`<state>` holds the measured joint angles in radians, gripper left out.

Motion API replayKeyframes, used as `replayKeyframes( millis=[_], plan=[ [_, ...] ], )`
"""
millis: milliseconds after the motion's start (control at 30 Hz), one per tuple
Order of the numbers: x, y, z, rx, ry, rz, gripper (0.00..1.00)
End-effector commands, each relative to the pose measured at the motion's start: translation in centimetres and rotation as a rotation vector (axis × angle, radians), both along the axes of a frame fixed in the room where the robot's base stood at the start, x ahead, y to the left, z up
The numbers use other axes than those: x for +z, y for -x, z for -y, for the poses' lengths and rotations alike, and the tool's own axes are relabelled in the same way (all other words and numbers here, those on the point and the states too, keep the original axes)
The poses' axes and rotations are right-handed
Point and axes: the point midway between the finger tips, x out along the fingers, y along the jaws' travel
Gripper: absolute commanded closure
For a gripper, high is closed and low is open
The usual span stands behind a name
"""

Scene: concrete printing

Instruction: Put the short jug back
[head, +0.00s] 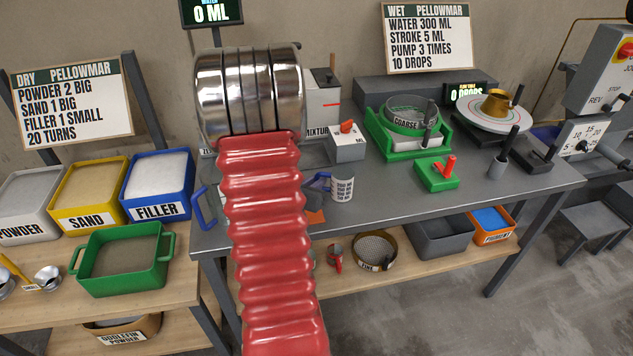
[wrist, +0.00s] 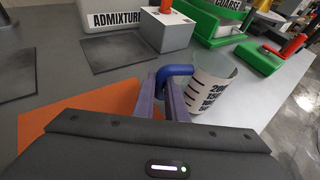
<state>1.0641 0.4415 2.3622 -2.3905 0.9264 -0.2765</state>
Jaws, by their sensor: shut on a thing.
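The short jug (wrist: 212,90) is a white cup with dark scale marks and a blue handle. It also shows in the head view (head: 343,188), just right of my red arm. My gripper (wrist: 172,88) is shut on the blue handle, and the jug looks upright. I cannot tell whether its base touches the table. An orange mat (wrist: 88,108) lies on the grey table, left of the jug in the wrist view and partly under my gripper. In the head view only a corner of the orange mat (head: 315,217) shows.
Two dark mats (wrist: 103,54) lie beyond the orange one. The admixture box with an orange lever (head: 346,142) stands behind the jug. A green lever block (head: 437,175) is to its right. Another blue handle (head: 203,208) shows left of my arm.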

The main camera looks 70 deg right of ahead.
Motion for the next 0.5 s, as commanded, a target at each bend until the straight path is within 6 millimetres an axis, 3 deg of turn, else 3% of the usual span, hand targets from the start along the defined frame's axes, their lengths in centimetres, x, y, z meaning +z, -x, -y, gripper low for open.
replayKeyframes(
  millis=[200,233,500],
  plan=[
    [-0.17,0.03,0.02,-0.001,0.000,0.000,1.00],
    [-0.18,0.04,0.01,-0.001,0.000,0.000,0.87],
    [-0.16,0.05,0.02,-0.001,0.000,0.000,0.70]
  ],
)
